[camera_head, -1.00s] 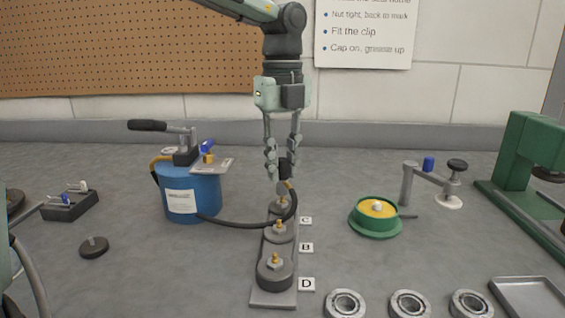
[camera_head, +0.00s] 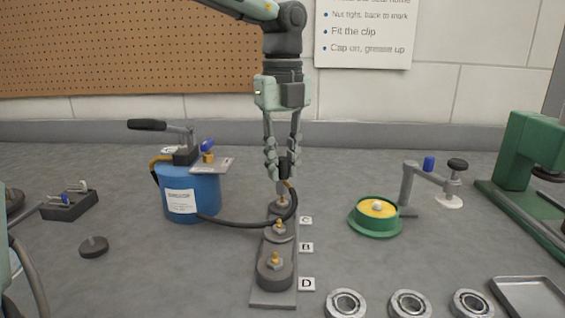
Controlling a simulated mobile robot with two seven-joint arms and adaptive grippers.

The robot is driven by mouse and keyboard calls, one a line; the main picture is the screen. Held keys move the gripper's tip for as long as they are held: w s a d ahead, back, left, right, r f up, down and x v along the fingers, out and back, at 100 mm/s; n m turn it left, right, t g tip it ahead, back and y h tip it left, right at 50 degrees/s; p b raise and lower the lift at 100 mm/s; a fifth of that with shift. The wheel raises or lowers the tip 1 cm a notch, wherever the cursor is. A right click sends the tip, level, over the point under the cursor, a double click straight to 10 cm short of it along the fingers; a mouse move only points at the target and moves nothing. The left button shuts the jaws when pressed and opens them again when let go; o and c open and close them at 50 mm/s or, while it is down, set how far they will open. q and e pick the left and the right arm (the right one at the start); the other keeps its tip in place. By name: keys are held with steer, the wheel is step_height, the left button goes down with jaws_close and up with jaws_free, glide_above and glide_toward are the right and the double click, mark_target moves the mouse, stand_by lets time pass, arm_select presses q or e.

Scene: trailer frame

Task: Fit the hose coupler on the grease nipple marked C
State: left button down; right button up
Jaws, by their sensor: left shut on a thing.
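My left gripper (camera_head: 283,168) comes down from the top and is shut on the dark hose coupler (camera_head: 285,170), above the far end of the grey block strip (camera_head: 273,298). Nipple B (camera_head: 280,224) and nipple D (camera_head: 275,259) stand nearer on the same strip, beside labels C (camera_head: 305,220), B (camera_head: 306,247) and D (camera_head: 307,284). My right gripper is not in view.
A green dish (camera_head: 376,216) with yellow contents stands right of the strip, near a grey post with an arm (camera_head: 408,185). Several bearings (camera_head: 410,303) and a metal tray (camera_head: 530,297) lie in front. A dark puck (camera_head: 94,247) and small box (camera_head: 69,206) are left.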

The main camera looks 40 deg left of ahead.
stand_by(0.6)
arm_select(q)
steer(key=shift+f, duration=0.1)
steer(key=shift+f+b, duration=0.3)
steer(key=shift+b, duration=0.2)
steer(key=shift+f+b, duration=0.55)
steer(key=shift+b, duration=0.1)
stand_by(1.1)
steer(key=c, duration=0.9)
jaws_free()
steer(key=shift+r, duration=0.1)
